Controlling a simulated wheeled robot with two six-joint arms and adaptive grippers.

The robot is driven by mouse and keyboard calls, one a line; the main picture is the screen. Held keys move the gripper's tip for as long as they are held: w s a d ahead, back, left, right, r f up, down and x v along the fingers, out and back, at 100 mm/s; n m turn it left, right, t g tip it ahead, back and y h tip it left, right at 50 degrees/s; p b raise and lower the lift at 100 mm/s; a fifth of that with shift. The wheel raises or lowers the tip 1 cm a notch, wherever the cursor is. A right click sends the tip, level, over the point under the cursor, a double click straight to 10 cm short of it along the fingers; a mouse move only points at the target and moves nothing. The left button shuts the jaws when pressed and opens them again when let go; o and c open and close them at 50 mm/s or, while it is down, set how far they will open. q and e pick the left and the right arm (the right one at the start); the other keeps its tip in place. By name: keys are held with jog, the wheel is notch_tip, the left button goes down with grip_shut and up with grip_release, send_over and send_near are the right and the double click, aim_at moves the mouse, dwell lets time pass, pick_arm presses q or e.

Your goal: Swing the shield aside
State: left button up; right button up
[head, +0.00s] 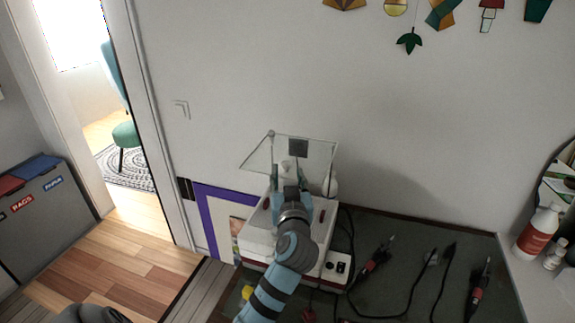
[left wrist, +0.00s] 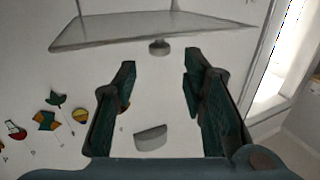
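The clear shield (head: 318,153) is a thin see-through panel above a white machine (head: 259,241) against the wall. The left wrist view shows the shield (left wrist: 125,33) as a flat pane across the top, with a small round grey knob (left wrist: 159,47) at its edge. My left gripper (head: 289,180) is over the machine, just in front of the shield, and partly hides both. In the left wrist view its fingers (left wrist: 155,75) are apart with nothing between the tips; the knob appears just beyond them. Contact cannot be told. My right gripper is not in view.
A dark mat (head: 400,285) with cables and soldering-iron-like tools lies right of the machine. A red-and-white bottle (head: 537,232) stands at far right. Glass ornaments (head: 440,14) hang on the wall. Labelled bins (head: 48,215) and open floor are left.

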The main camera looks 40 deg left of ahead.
aim_at(287, 166)
pick_arm(q)
jog(key=x, duration=0.2)
jog(key=b+x, duration=0.1)
jog(key=x, duration=0.2)
jog(key=shift+w+a+f, duration=0.15)
jog(key=shift+w+f, duration=0.1)
jog(key=shift+w+a+r, duration=0.15)
jog(key=shift+w+a, duration=0.25)
grip_shut()
